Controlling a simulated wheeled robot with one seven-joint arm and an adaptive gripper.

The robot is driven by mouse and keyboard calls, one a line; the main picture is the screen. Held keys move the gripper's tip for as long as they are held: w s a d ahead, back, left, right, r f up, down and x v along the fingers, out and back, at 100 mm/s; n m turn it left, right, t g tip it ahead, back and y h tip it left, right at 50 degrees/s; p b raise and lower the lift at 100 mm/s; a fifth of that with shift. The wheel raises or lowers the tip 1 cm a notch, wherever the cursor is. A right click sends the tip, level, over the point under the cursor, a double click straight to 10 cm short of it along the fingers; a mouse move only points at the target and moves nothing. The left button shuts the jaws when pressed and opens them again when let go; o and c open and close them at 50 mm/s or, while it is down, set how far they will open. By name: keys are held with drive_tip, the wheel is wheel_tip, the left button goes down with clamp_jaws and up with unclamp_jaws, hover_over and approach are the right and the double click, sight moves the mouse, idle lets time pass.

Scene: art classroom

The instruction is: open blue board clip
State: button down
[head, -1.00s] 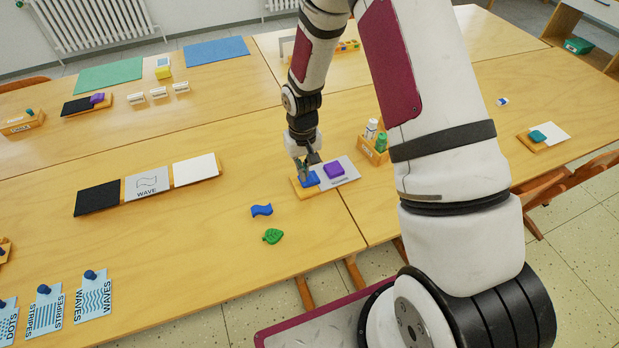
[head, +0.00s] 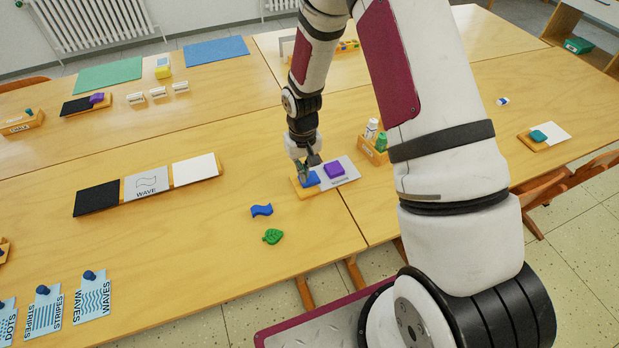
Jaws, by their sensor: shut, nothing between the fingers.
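The blue board clip (head: 312,180) sits on the left part of a small wooden board (head: 300,191) near the table's front edge. A grey card (head: 349,170) with a purple block (head: 334,170) lies on the board's right side. My gripper (head: 305,172) points down at the blue clip, with its fingertips at or just above the clip's left side. It is shut and holds nothing. The fingers partly hide the clip, and I cannot tell whether they touch it or how far the clip is open.
A wooden holder with bottles (head: 373,150) stands to the right. A blue wave piece (head: 261,210) and a green leaf piece (head: 272,236) lie in front on the left. A long board with a WAVE card (head: 147,184) lies farther left. The table between is clear.

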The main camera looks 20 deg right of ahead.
drive_tip(key=shift+f+b, duration=0.35)
drive_tip(key=shift+f, duration=0.5)
idle(0.4)
drive_tip(key=shift+r+p, duration=1.45)
drive_tip(key=shift+r, duration=2.05)
wheel_tip(320, 180, up, 14)
drive_tip(key=f+t, duration=0.1)
hover_over(309, 185)
drive_tip(key=s+r+t, duration=0.2)
drive_tip(key=s+r, duration=0.4)
drive_tip(key=r, duration=0.6)
drive_tip(key=s+r+t, duration=0.1)
drive_tip(key=s+r, duration=0.3)
drive_tip(key=s, duration=0.5)
drive_tip(key=s+r+t, duration=0.1)
drive_tip(key=s+r, duration=0.4)
drive_tip(key=s, duration=0.4)
drive_tip(key=shift+a+r, duration=0.2)
drive_tip(key=shift+a, duration=0.05)
drive_tip(key=shift+s, duration=0.1)
